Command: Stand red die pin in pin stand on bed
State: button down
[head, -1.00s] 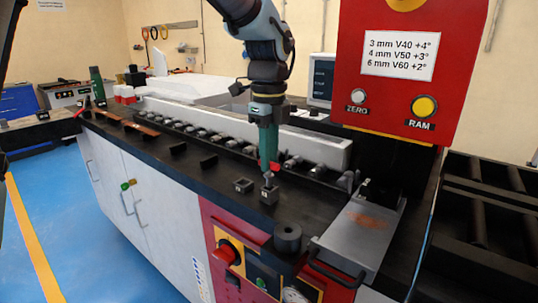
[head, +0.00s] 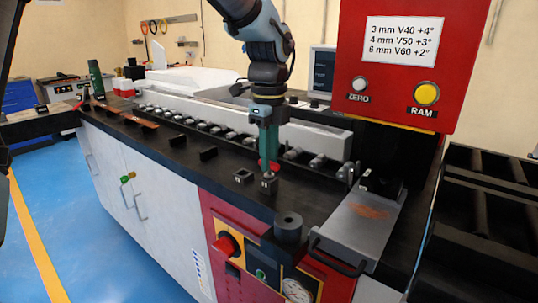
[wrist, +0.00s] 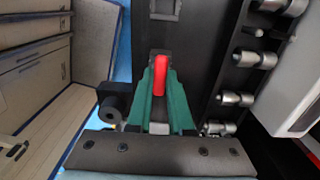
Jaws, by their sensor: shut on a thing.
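My gripper (head: 269,167), with green fingers, points down over the black bed and is shut on the red die pin (head: 275,166). The pin's red part also shows between the fingers in the wrist view (wrist: 159,75). A small dark block with a pale label (head: 269,185), apparently the pin stand, is directly under the fingertips. The pin's lower end is hidden there, so I cannot tell whether it is inside the block. A second small block with an open square top (head: 243,177) stands just left of it and shows in the wrist view (wrist: 164,9).
A dark cylinder (head: 288,228) stands near the bed's front edge. A grey plate with a handle (head: 358,230) lies to the right. A row of metal rollers (head: 240,139) runs behind the gripper. Small black blocks (head: 208,153) stand farther left.

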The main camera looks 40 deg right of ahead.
jog(key=shift+f, duration=0.25)
jog(key=c, duration=0.7)
grip_release()
jog(key=shift+c, duration=0.2)
jog(key=shift+r, duration=0.1)
notch_tip(320, 180, up, 11)
jog(key=b, duration=0.1)
jog(key=shift+f, duration=0.2)
